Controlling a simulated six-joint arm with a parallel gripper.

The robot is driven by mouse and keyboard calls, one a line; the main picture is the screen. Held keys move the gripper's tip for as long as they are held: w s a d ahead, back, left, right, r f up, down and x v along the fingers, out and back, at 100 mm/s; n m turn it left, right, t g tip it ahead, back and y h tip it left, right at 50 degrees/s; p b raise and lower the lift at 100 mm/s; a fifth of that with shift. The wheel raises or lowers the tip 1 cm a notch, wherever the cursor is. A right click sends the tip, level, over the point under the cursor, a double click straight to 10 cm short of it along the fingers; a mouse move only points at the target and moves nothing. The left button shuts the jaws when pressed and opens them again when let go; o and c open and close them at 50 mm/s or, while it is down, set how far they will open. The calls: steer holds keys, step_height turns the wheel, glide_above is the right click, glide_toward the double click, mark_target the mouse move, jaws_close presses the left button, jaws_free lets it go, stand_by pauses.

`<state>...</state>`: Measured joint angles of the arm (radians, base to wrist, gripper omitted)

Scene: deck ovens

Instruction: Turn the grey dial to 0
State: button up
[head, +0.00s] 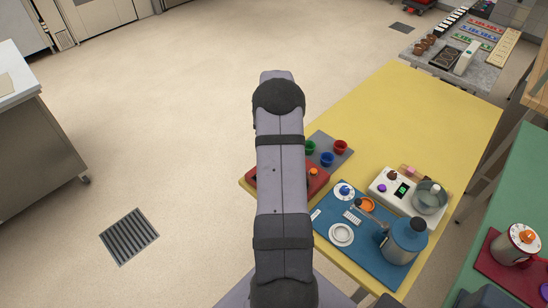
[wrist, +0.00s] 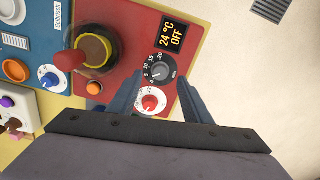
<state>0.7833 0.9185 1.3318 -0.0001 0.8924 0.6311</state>
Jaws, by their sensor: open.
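The grey dial (wrist: 160,72) is a dark round knob with a ring of small white numbers, on the red panel (wrist: 122,82) in the wrist view. Its number setting is too small to read. My gripper (wrist: 161,84) is open, with its two blue fingers on either side of the grey dial's area. I cannot tell whether the fingers touch it. A red dial (wrist: 153,101) with a white scale lies closer to the gripper body, also between the fingers. In the head view my arm hides the grey dial and most of the red panel (head: 318,183).
A display (wrist: 172,35) reading "24 °C OFF" sits beside the grey dial. A yellow-rimmed knob with a red handle (wrist: 92,51) and an orange button (wrist: 94,88) are to the left. A blue panel (head: 355,247) and a white unit (head: 383,186) stand on the yellow table (head: 425,125).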

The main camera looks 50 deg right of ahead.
steer(key=shift+f+p, duration=0.55)
steer(key=shift+f, duration=1.25)
steer(key=c, duration=1.1)
